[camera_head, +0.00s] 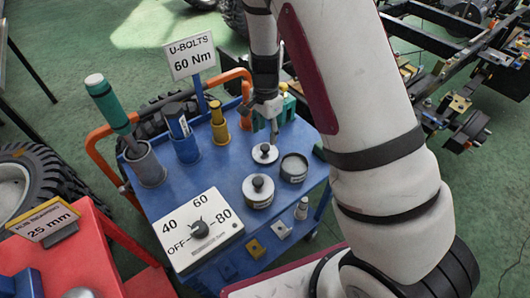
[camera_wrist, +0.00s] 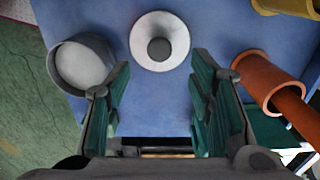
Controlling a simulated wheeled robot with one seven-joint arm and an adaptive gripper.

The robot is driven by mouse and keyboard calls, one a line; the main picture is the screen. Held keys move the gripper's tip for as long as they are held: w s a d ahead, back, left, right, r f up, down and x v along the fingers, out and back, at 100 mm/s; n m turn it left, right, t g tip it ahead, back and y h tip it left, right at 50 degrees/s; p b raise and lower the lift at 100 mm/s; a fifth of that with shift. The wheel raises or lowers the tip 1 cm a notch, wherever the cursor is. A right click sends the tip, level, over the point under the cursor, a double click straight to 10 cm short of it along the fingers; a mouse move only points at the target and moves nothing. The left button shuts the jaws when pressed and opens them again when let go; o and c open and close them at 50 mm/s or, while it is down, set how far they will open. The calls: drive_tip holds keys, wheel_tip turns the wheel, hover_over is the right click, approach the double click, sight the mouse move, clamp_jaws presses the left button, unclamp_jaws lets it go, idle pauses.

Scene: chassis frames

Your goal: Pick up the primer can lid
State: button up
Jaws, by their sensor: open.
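The loose lid (camera_head: 265,153), a pale disc with a dark round knob, lies on the blue cart top (camera_head: 220,168). It also shows in the wrist view (camera_wrist: 143,30), top centre. An open dark-rimmed can (camera_head: 293,167) stands beside it; the wrist view shows this can (camera_wrist: 82,65) at left with a pale inside. My gripper (camera_head: 270,130) is above and behind the lid in the head view. In the wrist view its green-padded fingers (camera_wrist: 158,88) are apart with nothing between them, and the lid lies just beyond the fingertips.
A second can with a knobbed lid (camera_head: 258,192) stands in front. Left are a dial box (camera_head: 200,232), a grey holder (camera_head: 147,165) with a green-handled tool, a blue holder (camera_head: 185,148) and a yellow holder (camera_head: 220,133). An orange holder (camera_wrist: 262,82) is close to my right finger.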

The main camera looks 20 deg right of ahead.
sight(265, 147)
wheel_tip(265, 147, down, 7)
drive_tip(key=shift+s+a+f, duration=0.1)
drive_tip(key=shift+a+f, duration=0.05)
idle(0.4)
clamp_jaws()
